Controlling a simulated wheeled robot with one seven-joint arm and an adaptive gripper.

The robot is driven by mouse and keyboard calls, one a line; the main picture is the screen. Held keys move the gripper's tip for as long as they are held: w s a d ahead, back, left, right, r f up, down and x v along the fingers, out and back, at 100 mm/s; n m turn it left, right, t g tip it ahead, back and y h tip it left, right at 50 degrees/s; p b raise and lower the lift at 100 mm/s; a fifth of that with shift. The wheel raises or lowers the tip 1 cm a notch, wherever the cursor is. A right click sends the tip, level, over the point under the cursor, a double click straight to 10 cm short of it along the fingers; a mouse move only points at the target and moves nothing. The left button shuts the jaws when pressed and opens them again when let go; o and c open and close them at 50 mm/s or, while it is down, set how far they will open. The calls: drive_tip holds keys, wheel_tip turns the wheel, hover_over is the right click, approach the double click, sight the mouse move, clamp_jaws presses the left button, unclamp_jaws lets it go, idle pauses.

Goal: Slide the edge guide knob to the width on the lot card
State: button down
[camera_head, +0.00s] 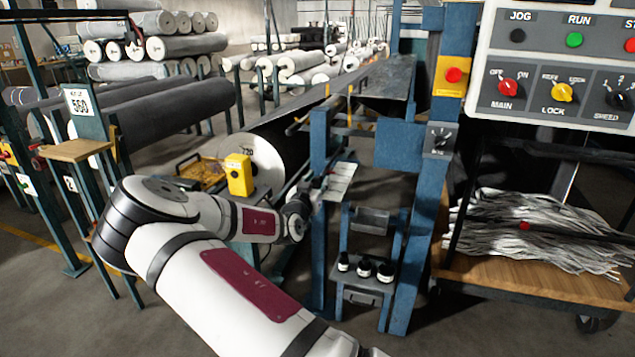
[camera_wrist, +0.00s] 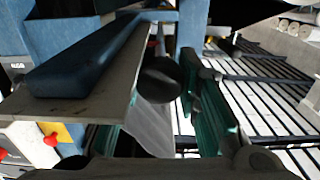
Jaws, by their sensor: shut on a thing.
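The lot card (camera_head: 77,102), a white card reading 560, hangs on a blue post at the left of the head view. My gripper (camera_head: 316,190) is at the blue frame in the middle, beside a pale plate (camera_head: 341,180) whose markings are too small to read.
A yellow box (camera_head: 239,175) and a large roll marked 720 (camera_head: 262,155) stand left of the frame. A control panel (camera_head: 555,65) hangs at upper right. A wooden cart (camera_head: 520,283) with grey strips is at right. Black-topped pieces (camera_head: 364,268) sit on a low shelf.

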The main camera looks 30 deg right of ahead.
drive_tip(key=v, duration=0.4)
drive_tip(key=shift+s+a+p, duration=0.25)
drive_tip(key=shift+a+p, duration=0.05)
drive_tip(key=shift+p, duration=0.05)
drive_tip(key=c, duration=1.2)
unclamp_jaws()
drive_tip(key=v, duration=1.2)
drive_tip(key=shift+f, duration=0.1)
